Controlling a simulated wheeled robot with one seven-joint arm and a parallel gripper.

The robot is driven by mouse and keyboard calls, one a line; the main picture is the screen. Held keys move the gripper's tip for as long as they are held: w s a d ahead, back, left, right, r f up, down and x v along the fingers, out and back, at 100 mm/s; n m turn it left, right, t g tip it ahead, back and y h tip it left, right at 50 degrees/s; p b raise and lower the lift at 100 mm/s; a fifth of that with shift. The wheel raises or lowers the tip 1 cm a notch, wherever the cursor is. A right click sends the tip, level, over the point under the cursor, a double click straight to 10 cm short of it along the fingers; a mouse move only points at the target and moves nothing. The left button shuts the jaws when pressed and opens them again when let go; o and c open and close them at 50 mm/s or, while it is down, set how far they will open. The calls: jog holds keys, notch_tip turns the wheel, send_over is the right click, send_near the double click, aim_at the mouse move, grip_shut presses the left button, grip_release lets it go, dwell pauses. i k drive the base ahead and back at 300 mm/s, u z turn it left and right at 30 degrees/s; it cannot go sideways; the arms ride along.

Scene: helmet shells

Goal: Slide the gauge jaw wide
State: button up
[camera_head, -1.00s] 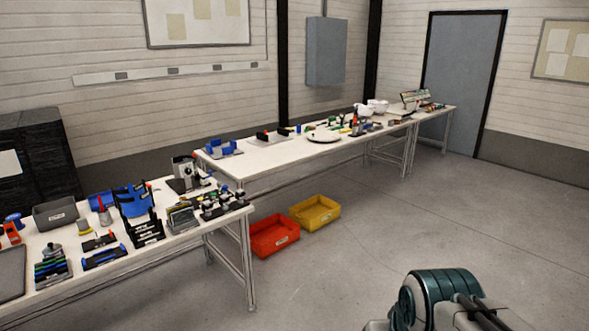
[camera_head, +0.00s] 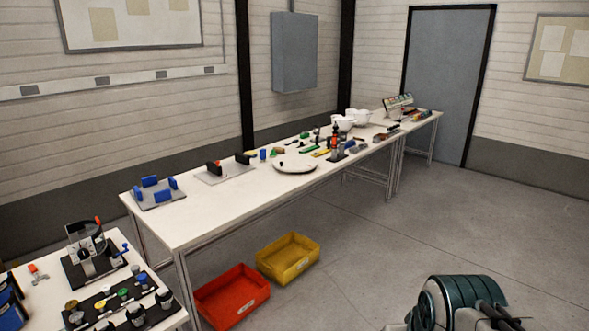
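On the long white table (camera_head: 238,208), a flat grey plate (camera_head: 226,172) carries two dark upright blocks. One block (camera_head: 214,168) has a red top and stands toward the left of the plate. The other dark block (camera_head: 242,158) stands at the far right, with a gap between them. This may be the gauge with its jaw, but I cannot tell for sure at this distance. Only a teal and grey part of my arm shows at the bottom right. My gripper is not in view.
A plate with blue blocks (camera_head: 157,193) sits left, and a white round dish (camera_head: 295,163) right. A red bin (camera_head: 232,296) and a yellow bin (camera_head: 288,259) are on the floor. A nearer table (camera_head: 150,268) holds a dial device (camera_head: 88,252). Floor at right is clear.

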aim_at(215, 168)
jog(key=u, duration=0.05)
jog(key=i, duration=2.05)
jog(key=u, duration=0.4)
jog(key=i, duration=2)
jog(key=u, duration=0.2)
